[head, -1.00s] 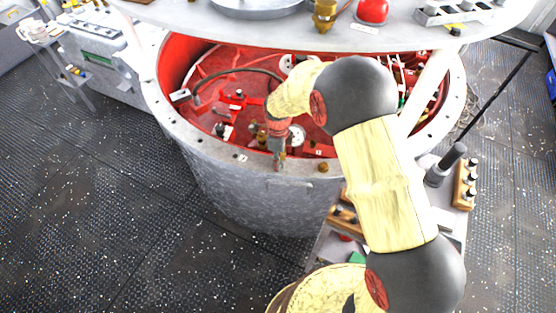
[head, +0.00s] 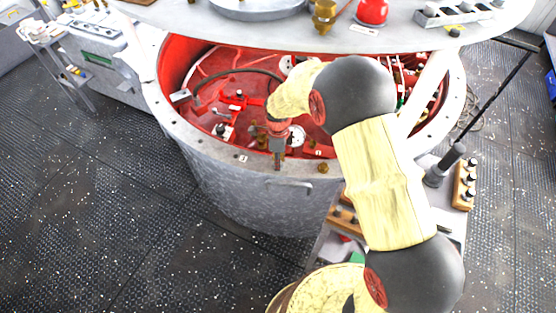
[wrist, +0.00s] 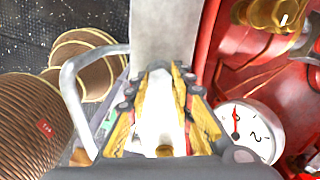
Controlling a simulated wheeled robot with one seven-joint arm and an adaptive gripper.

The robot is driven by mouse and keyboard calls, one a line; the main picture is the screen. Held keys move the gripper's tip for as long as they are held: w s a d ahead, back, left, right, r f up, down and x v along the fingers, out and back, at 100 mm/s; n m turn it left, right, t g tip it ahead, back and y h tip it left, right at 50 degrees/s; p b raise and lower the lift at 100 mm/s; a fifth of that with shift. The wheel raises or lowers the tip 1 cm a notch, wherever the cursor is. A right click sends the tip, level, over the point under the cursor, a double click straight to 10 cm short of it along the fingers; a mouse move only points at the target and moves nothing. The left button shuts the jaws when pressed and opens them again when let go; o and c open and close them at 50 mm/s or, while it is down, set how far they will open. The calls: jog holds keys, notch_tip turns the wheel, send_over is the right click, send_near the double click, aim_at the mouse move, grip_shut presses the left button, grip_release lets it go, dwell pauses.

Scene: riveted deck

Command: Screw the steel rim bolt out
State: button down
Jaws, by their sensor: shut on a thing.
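My gripper (head: 278,162) points down at the front part of the vessel's pale flanged rim (head: 215,146). In the wrist view my gripper (wrist: 162,115) shows its yellow fingers closed in on the spot at the rim (wrist: 165,35). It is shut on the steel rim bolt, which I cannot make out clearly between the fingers. How far the bolt stands out of the rim cannot be told.
A brass bolt (head: 323,168) stands on the rim just right of my gripper. A handle (head: 289,185) sticks out of the vessel wall below. Inside the red vessel, a gauge (head: 297,136) and hoses are close by. A white lid (head: 300,35) overhangs the back.

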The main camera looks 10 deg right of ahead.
jog(key=n+p, duration=0.1)
jog(key=n, duration=0.3)
jog(key=shift+r, duration=0.1)
jog(key=n+p, duration=0.1)
jog(key=n, duration=0.3)
jog(key=n+p, duration=0.1)
jog(key=n, duration=0.9)
jog(key=shift+n, duration=0.4)
jog(key=n+p, duration=0.1)
jog(key=n, duration=0.3)
jog(key=shift+n, duration=0.3)
jog(key=n, duration=0.3)
jog(key=shift+s+f+n, duration=0.1)
jog(key=shift+f+n, duration=0.1)
jog(key=shift+n, duration=0.1)
jog(key=n, duration=0.3)
jog(key=shift+n, duration=0.3)
jog(key=n, duration=0.6)
jog(key=shift+s+p, duration=0.1)
jog(key=shift+p, duration=0.25)
jog(key=n, duration=0.6)
jog(key=shift+n, duration=0.4)
jog(key=n, duration=1.2)
jog(key=shift+f, duration=0.1)
jog(key=shift+n, duration=0.3)
